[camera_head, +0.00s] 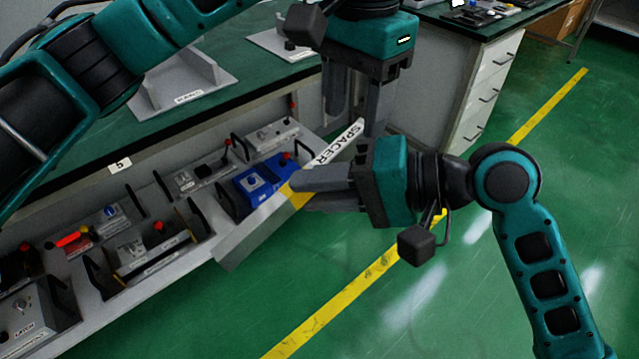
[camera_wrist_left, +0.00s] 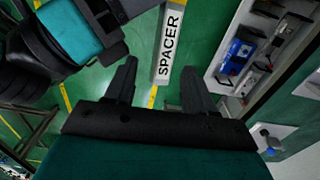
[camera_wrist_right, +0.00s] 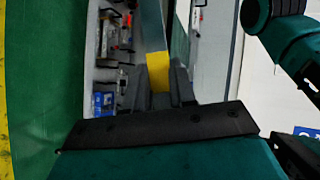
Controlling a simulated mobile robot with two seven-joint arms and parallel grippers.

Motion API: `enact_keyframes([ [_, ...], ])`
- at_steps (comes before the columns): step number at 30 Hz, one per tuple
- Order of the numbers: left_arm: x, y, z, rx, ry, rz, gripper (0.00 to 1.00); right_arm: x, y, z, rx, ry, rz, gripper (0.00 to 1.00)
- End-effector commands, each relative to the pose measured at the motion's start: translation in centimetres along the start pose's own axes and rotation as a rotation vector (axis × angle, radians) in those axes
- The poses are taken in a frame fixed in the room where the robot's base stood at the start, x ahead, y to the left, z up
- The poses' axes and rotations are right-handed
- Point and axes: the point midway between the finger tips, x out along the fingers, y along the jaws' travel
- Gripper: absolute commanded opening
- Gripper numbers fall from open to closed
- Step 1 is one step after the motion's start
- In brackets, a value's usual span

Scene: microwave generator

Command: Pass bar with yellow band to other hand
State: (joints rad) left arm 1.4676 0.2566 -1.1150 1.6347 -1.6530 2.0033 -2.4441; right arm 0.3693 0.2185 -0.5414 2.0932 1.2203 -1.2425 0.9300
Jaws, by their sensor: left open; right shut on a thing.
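The bar (camera_head: 258,229) is long and light grey, with a yellow band (camera_head: 298,198) and a white end marked SPACER (camera_head: 338,143). My right gripper (camera_head: 305,191) is shut on it at the yellow band, which also shows between the fingers in the right wrist view (camera_wrist_right: 158,72). The bar is held tilted in the air, its SPACER end up and to the right. My left gripper (camera_head: 354,122) points down, open, over that end. In the left wrist view, the SPACER end (camera_wrist_left: 170,40) shows between the open fingers, apart from both; its depth is unclear.
A shelf of modules (camera_head: 150,235) runs along the bench front, with blue units (camera_head: 252,182) behind the bar. The green bench top (camera_head: 60,150) is behind, with grey brackets (camera_head: 180,85). A white drawer cabinet (camera_head: 480,95) stands back right. The green floor at right is clear.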

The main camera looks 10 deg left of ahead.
Motion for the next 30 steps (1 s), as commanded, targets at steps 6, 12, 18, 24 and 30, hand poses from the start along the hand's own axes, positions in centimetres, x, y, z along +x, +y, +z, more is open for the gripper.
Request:
enact_keyframes([
  [6, -4.3, -0.1, -0.1, -0.003, 0.003, -0.004, 0.55, 0.0, 0.0, 0.0, 0.000, 0.000, -0.001, 0.00],
  [12, -6.5, -0.1, 0.0, -0.003, 0.000, -0.004, 0.55, 0.0, 0.0, 0.0, 0.000, 0.000, -0.001, 0.00],
  [18, -5.9, 1.0, -0.4, -0.037, 0.004, 0.097, 0.55, 0.0, 0.0, 0.0, -0.001, 0.001, -0.001, 0.00],
  [24, -3.6, 6.2, -1.9, -0.256, -0.015, 0.571, 0.55, 0.0, 0.0, 0.0, -0.001, 0.001, -0.001, 0.00],
  [30, -4.8, 9.0, -4.1, -0.663, -0.193, 1.199, 0.55, 0.0, -0.1, 0.0, -0.001, 0.001, -0.001, 0.00],
])
